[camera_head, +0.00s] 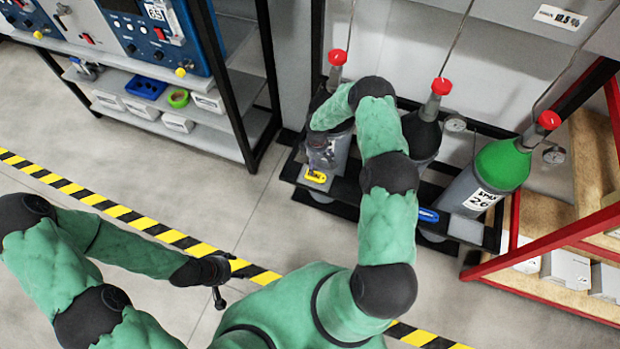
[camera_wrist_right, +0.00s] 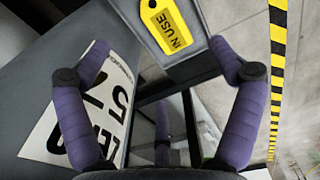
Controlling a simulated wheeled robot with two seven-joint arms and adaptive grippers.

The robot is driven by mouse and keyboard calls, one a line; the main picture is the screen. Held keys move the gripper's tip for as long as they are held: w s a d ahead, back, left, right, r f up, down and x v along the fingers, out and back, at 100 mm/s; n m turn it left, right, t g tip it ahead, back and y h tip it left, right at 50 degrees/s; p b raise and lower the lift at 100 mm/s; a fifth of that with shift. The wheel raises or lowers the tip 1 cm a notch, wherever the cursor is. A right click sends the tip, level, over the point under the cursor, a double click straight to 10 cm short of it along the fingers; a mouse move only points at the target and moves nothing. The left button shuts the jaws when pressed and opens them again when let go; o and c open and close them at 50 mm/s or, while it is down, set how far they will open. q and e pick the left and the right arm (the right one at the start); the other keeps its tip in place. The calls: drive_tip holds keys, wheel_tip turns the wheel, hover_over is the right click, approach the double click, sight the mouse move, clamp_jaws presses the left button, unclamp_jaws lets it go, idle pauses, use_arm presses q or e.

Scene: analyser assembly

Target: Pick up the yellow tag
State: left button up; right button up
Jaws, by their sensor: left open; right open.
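The yellow tag (camera_head: 316,176) hangs low at the front of the left gas cylinder's rack in the head view. In the right wrist view the yellow tag (camera_wrist_right: 166,26) reads "IN USE" and lies at the top, ahead of and between my fingers. My right gripper (camera_wrist_right: 157,45) is open and empty, with its purple fingers spread either side of the tag and apart from it. It also shows in the head view (camera_head: 322,160), just above the tag. My left gripper (camera_head: 220,285) is open and empty over the floor, far from the tag.
A grey cylinder with a white label (camera_wrist_right: 85,105) is close beside my right gripper's left finger. A blue tag (camera_head: 428,215) is on the rack further right. A green-topped cylinder (camera_head: 500,165) stands at the right, near a red-framed shelf (camera_head: 545,243). The floor in front is clear.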

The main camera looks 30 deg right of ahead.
sight(316, 174)
wheel_tip(316, 174, down, 4)
drive_tip(key=shift+r+b, duration=0.25)
drive_tip(key=shift+b, duration=0.15)
wheel_tip(316, 174, down, 5)
drive_tip(key=shift+s+f+b, duration=0.1)
drive_tip(key=shift+s+b, duration=0.05)
drive_tip(key=shift+b, duration=1.05)
drive_tip(key=c, duration=1.3)
